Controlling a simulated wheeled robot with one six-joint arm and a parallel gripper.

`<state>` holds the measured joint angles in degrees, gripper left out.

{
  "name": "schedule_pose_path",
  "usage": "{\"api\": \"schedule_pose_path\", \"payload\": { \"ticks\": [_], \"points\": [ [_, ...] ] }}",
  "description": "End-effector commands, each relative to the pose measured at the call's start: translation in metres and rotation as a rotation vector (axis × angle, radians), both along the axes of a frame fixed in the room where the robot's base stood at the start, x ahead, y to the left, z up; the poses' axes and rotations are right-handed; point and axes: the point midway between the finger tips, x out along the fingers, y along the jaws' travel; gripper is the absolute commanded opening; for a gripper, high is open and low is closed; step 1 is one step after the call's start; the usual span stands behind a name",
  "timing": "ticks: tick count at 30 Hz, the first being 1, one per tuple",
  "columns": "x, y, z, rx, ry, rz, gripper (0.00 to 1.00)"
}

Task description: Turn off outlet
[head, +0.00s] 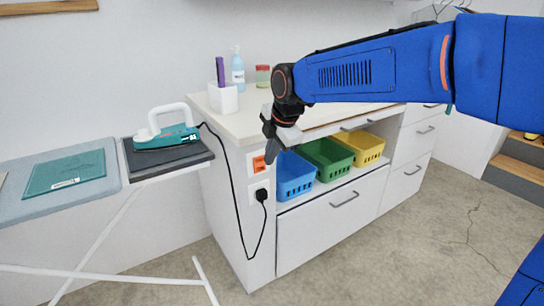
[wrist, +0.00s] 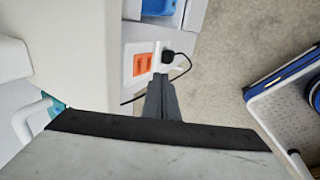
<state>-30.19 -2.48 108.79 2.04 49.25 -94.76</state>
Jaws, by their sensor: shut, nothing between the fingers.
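The outlet is on the end panel of a white cabinet. Its orange switch (head: 259,164) sits in a white plate, and a black plug (head: 262,195) is in the socket below it. In the wrist view the orange switch (wrist: 142,65) shows two marked halves, with the black plug (wrist: 168,56) to its right. My gripper (head: 271,157) is shut and empty, just right of the switch in the head view. In the wrist view my fingertips (wrist: 160,79) point at the plate's edge beside the switch. I cannot tell whether they touch it.
A teal iron (head: 168,136) stands on the ironing board (head: 125,185) at left, its black cord (head: 235,190) running to the plug. Blue (head: 294,174), green (head: 327,158) and yellow (head: 361,147) baskets sit in the cabinet's open shelf.

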Motion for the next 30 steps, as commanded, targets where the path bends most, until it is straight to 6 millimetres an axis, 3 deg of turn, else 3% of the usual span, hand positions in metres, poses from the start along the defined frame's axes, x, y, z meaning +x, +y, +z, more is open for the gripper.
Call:
{"api": "schedule_pose_path", "payload": {
  "ticks": [18,30],
  "points": [
    [-0.012,-0.009,0.087,0.003,-0.004,0.000,0.00],
    [-0.014,-0.010,0.095,0.001,-0.001,-0.001,0.00]
  ]
}}
